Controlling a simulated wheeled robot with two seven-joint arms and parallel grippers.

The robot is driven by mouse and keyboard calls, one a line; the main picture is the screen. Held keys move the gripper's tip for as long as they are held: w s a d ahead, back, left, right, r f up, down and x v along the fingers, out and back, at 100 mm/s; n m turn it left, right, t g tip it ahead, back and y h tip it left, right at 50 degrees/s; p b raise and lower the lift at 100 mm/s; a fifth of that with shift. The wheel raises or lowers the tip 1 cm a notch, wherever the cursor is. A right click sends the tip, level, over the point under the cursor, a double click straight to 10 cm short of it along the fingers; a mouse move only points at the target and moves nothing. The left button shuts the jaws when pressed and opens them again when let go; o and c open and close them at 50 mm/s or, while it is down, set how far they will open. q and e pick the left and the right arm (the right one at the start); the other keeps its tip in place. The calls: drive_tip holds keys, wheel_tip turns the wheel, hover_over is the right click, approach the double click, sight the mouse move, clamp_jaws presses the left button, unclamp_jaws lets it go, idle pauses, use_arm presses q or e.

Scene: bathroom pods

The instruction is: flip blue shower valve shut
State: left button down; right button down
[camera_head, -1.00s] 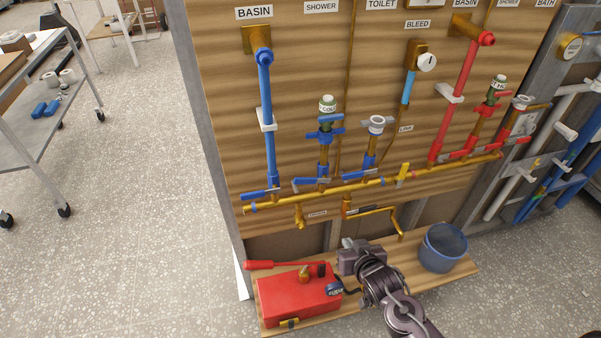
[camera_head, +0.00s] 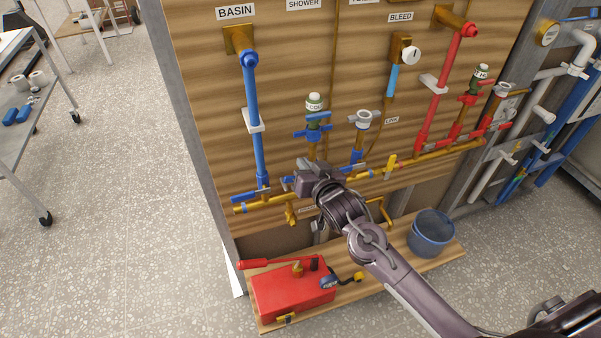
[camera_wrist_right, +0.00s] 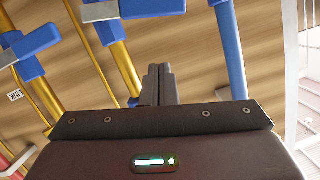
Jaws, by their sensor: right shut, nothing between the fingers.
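The blue shower valve on the brass manifold, below the green-and-white capped shower pipe (camera_head: 313,103), is mostly hidden behind my right gripper; a bit of blue lever (camera_head: 287,183) shows just left of it. My right gripper (camera_head: 303,172) is shut and empty, in front of the manifold. In the right wrist view its closed fingers (camera_wrist_right: 158,84) point at the board, between the shower pipe (camera_wrist_right: 120,62) and the blue basin pipe (camera_wrist_right: 229,50). A small bit of blue (camera_wrist_right: 132,102) shows beside the fingers; contact cannot be told. My left gripper is not in view.
The basin's blue lever (camera_head: 250,196) is close on the left. The blue toilet valve (camera_head: 352,166) is on the right. Below, a red box pump (camera_head: 292,295) and a blue bucket (camera_head: 432,233) stand on the wooden shelf (camera_head: 375,284). Red pipes (camera_head: 445,90) run further right.

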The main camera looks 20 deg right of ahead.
drive_tip(key=shift+w+a+f+p, duration=0.1)
drive_tip(key=shift+a+f+p, duration=0.15)
drive_tip(key=shift+f, duration=0.75)
drive_tip(key=shift+a+f+p, duration=0.15)
drive_tip(key=shift+a+f, duration=0.15)
drive_tip(key=shift+f, duration=0.65)
drive_tip(key=shift+f, duration=0.1)
drive_tip(key=shift+a+f+n+h, duration=0.3)
drive_tip(key=shift+a+f+n, duration=0.25)
drive_tip(key=shift+f, duration=0.25)
drive_tip(key=shift+r, duration=0.1)
